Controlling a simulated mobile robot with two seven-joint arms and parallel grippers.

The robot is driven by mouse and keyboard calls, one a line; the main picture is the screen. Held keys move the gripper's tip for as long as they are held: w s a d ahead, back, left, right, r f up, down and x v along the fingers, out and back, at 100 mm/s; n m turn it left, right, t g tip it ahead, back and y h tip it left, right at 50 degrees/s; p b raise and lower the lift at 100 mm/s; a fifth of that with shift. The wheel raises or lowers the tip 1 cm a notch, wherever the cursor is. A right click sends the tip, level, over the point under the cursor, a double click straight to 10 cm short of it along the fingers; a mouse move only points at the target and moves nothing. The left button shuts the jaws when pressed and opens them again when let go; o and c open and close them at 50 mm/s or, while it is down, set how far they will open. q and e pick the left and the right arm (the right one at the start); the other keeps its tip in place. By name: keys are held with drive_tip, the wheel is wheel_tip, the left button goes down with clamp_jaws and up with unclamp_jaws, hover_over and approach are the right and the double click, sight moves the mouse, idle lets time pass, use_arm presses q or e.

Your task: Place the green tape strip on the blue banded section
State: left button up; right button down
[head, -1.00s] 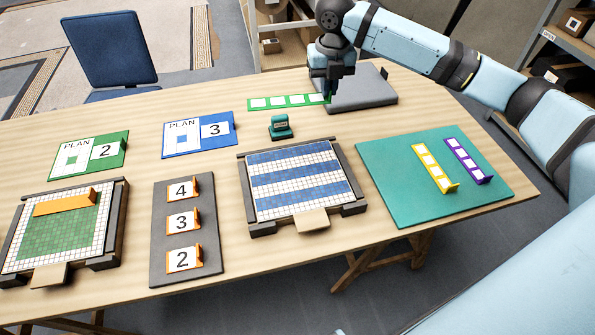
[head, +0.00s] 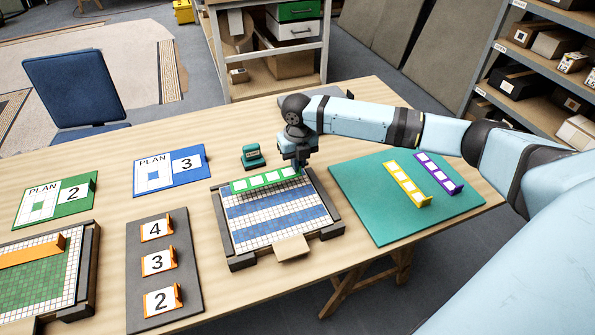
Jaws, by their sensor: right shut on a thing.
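The green tape strip (head: 262,180), with several white squares along it, is over the far edge of the blue banded section. My right gripper (head: 298,166) is shut on the strip's right end. I cannot tell whether the strip touches the panel or hangs just above it. The blue banded section (head: 276,208) is a white gridded panel with blue bands, set in a dark frame with a wooden tab at its near edge. The strip covers part of its far rows. My left gripper is out of view.
A small green stamp-like block (head: 252,157) stands just behind the panel. A teal mat (head: 365,205) with yellow (head: 408,184) and purple (head: 438,173) strips lies to the right. A grey number board (head: 190,285) and plan cards (head: 170,170) are to the left.

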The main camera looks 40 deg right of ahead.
sight(298, 180)
drive_tip(key=shift+f, duration=1.95)
drive_tip(key=shift+f, duration=0.2)
drive_tip(key=c, duration=1.3)
unclamp_jaws()
drive_tip(key=shift+r, duration=0.1)
wheel_tip(298, 180, up, 12)
drive_tip(key=shift+r, duration=0.15)
